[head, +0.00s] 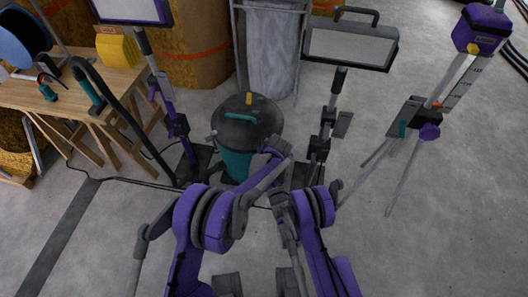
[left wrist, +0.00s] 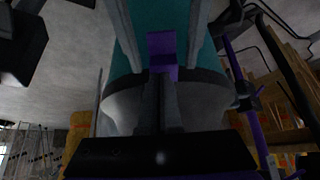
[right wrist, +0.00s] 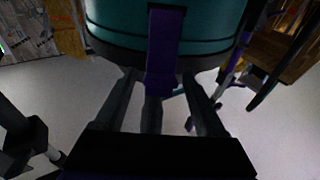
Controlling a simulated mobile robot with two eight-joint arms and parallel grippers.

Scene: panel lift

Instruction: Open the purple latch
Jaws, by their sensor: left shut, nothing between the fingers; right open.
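A teal vacuum canister (head: 235,165) with a dark round lid (head: 248,120) stands on the floor ahead; no purple latch can be made out on it in the head view. In the left wrist view a purple latch (left wrist: 162,48) lies against the teal body. My left gripper (left wrist: 161,78) is shut and empty, its tips at the latch's lower edge; contact is unclear. In the right wrist view a purple latch part (right wrist: 165,40) runs down the teal body between the spread fingers of my open right gripper (right wrist: 158,74). Whether both views show one latch is unclear.
A wooden workbench (head: 120,85) with tools stands at left. Work lamps on stands flank the canister, one with its panel (head: 350,46) at upper right. A purple tripod instrument (head: 482,30) stands far right. A grey bin bag (head: 270,50) hangs behind. Cables cross the floor.

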